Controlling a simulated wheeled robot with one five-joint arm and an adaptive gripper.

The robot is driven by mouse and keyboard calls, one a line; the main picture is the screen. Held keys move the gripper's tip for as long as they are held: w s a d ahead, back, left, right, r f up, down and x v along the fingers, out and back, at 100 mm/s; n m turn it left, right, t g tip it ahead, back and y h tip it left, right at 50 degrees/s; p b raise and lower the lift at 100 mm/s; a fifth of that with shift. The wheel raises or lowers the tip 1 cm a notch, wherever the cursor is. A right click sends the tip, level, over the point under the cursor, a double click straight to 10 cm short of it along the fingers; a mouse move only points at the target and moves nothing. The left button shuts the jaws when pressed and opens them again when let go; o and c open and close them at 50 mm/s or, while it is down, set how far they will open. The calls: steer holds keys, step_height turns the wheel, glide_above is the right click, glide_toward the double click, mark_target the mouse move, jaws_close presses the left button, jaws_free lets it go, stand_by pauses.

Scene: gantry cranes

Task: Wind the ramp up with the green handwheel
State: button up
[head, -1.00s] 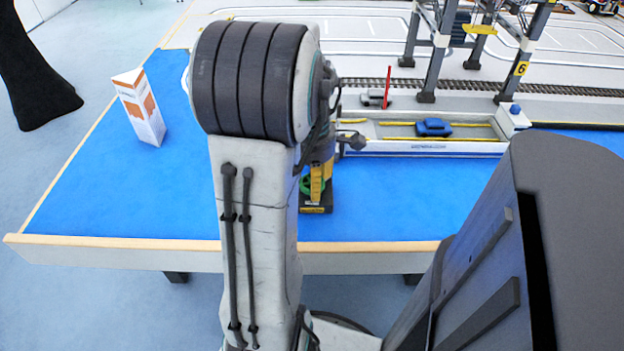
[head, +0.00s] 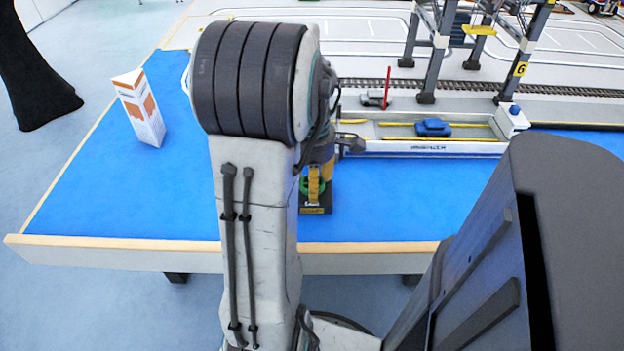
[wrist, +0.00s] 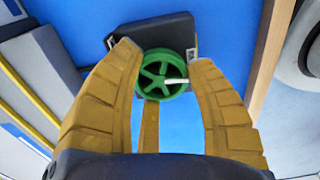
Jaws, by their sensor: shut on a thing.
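The green handwheel (wrist: 160,73) sits on a dark base (wrist: 165,30) in the wrist view, with a white mark on one spoke. My gripper (wrist: 165,62) has its two yellow fingers on either side of the wheel, shut on its rim. In the head view my arm hides most of the handwheel (head: 307,187); a bit of green shows behind the yellow finger, above the dark base. The ramp cannot be made out for certain in either view.
A grey-white barge (head: 430,146) with a blue car (head: 433,127) lies beyond the blue surface. A red post (head: 386,88) stands by it. Crane legs (head: 437,60) and a rail track (head: 470,90) are behind. A white-orange box (head: 140,108) stands at left; the blue around it is clear.

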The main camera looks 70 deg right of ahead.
steer(key=m+p, duration=0.1)
steer(key=m, duration=0.9)
steer(key=shift+a+p, duration=0.1)
steer(key=shift+p, duration=0.3)
steer(key=m, duration=0.6)
steer(key=shift+p, duration=0.3)
steer(key=m, duration=0.5)
steer(key=shift+p, duration=0.3)
steer(key=m, duration=0.5)
steer(key=shift+m, duration=0.4)
steer(key=m, duration=0.5)
steer(key=shift+p, duration=0.35)
steer(key=m, duration=1)
steer(key=shift+m, duration=0.3)
steer(key=shift+s, duration=0.1)
